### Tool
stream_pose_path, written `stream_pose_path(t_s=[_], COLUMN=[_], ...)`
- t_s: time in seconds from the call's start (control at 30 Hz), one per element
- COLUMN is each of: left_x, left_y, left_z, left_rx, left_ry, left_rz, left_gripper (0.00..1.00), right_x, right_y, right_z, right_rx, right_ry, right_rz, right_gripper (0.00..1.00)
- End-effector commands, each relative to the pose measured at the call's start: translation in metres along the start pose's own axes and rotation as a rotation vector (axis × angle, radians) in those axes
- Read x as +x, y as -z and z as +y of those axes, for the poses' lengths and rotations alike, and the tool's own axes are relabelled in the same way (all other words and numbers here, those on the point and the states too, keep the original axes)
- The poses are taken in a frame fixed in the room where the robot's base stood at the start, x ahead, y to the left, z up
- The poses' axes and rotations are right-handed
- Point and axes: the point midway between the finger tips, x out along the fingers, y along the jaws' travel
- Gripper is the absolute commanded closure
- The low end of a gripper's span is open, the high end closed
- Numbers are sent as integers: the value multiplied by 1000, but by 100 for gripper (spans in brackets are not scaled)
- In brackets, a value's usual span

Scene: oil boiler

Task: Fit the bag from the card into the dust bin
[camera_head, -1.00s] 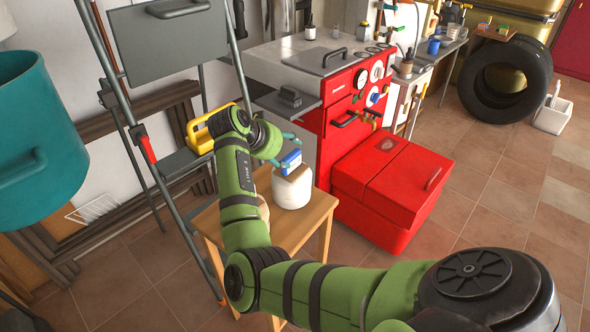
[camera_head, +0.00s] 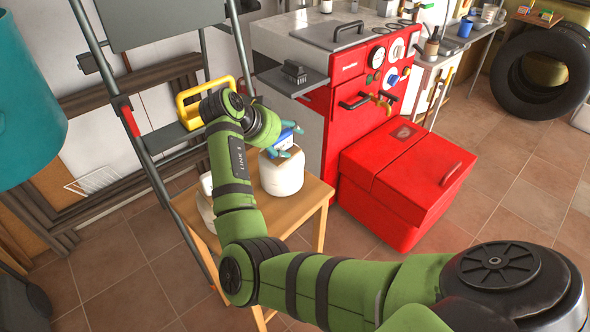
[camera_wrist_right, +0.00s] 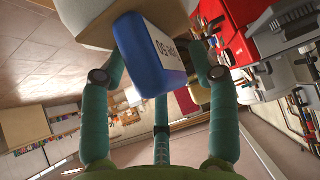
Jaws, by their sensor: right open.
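A white rounded object (camera_head: 282,174) stands on a wooden stool (camera_head: 318,187), with a blue-and-white piece (camera_head: 284,140) at its top. In the right wrist view this blue-and-white piece (camera_wrist_right: 148,52) carries dark lettering and lies between the fingers of my right gripper (camera_wrist_right: 160,85). The fingers are spread and I see no firm grip. In the head view my right gripper (camera_head: 284,141) is over the white object, its fingertips partly hidden. Another pale object (camera_head: 206,203) is partly behind my right arm. I cannot tell which object is the bag. My left gripper is out of view.
A teal bin (camera_head: 28,110) is at the left edge. A grey stepladder (camera_head: 150,172) with a yellow-handled item (camera_head: 203,100) stands behind my right arm. The red boiler (camera_head: 345,95) and its red box (camera_head: 408,180) are right of the stool.

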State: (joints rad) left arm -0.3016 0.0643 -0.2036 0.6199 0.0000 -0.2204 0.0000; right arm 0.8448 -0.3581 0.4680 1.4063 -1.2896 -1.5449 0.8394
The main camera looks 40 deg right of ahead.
Motion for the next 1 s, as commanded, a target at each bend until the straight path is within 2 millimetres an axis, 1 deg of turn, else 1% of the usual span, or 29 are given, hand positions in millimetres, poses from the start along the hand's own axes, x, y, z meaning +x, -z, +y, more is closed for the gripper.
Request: stream_pose_path(t_s=[0.07, 0.13, 0.23, 0.27, 0.3, 0.4, 0.57, 0.77, 0.87, 1.0], left_x=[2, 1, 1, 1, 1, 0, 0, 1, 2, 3], left_y=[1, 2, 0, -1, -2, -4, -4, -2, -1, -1], left_z=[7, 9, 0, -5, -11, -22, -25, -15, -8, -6], left_rx=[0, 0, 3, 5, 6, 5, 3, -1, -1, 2], left_ry=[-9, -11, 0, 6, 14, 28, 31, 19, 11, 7], left_rz=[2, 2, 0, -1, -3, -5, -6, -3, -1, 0], left_gripper=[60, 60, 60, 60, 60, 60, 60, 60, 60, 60], right_x=[-1, -1, -1, -1, -1, -1, -1, -1, -5, -17], right_y=[-3, -2, -2, -2, -2, -2, -1, -1, 3, 15], right_z=[-1, -1, -1, -1, -1, -1, -1, -1, -1, -2], right_rx=[0, 0, -1, -1, -1, -1, 0, 0, 1, 3], right_ry=[3, 2, 2, 2, 2, 1, 1, 1, 2, 4], right_rz=[-1, -1, -1, -1, -1, -1, 0, 0, 1, 2], right_gripper=[39, 39, 39, 47, 63, 100, 100, 100, 100, 100])
